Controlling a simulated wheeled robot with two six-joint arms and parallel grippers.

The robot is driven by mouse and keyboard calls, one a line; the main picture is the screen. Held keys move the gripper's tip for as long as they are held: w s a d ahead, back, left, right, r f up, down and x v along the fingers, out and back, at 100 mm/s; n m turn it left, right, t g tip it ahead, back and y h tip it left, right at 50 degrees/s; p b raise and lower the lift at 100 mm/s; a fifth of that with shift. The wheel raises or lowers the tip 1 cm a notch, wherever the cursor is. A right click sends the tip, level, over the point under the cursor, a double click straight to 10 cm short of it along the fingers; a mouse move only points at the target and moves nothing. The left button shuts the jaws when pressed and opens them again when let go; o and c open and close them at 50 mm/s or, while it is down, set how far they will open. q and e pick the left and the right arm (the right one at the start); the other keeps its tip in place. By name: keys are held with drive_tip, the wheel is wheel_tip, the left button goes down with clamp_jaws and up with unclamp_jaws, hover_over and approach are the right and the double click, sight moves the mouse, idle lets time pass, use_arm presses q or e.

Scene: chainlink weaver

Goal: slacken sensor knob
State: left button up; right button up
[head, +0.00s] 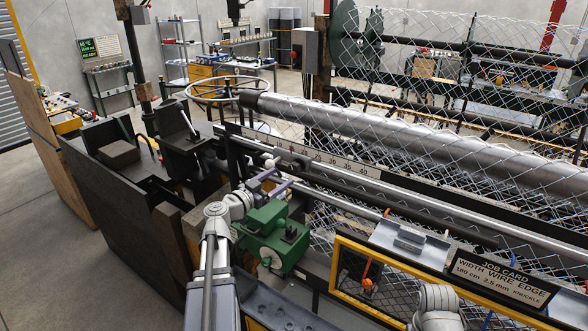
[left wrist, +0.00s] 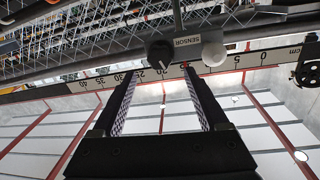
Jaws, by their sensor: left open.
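The sensor knob (left wrist: 160,52), dark and round with a pale line on its face, shows in the left wrist view beside the SENSOR label (left wrist: 188,41). A white ball (left wrist: 213,55) sits to its right. My left gripper (left wrist: 160,74) is open, its two patterned fingers pointing toward the knob. The knob appears lined up with the gap, just past the fingertips; I cannot tell whether they touch it. In the head view my left gripper (head: 273,184) is at the scale rail, above a green block (head: 274,236), and the knob is hard to make out.
A numbered scale (head: 330,162) runs along the machine under a long metal roller (head: 400,138) and wire mesh (head: 455,95). A yellow-framed panel with a job card (head: 500,285) stands at the lower right. Open floor (head: 50,240) lies at the left.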

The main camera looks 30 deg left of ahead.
sight(292, 170)
use_arm(q)
drive_tip(key=w, duration=0.2)
drive_tip(key=w+d, duration=0.1)
drive_tip(key=w, duration=0.4)
drive_tip(key=shift+w+d+f, duration=0.1)
drive_tip(key=shift+d, duration=0.05)
clamp_jaws()
idle(0.4)
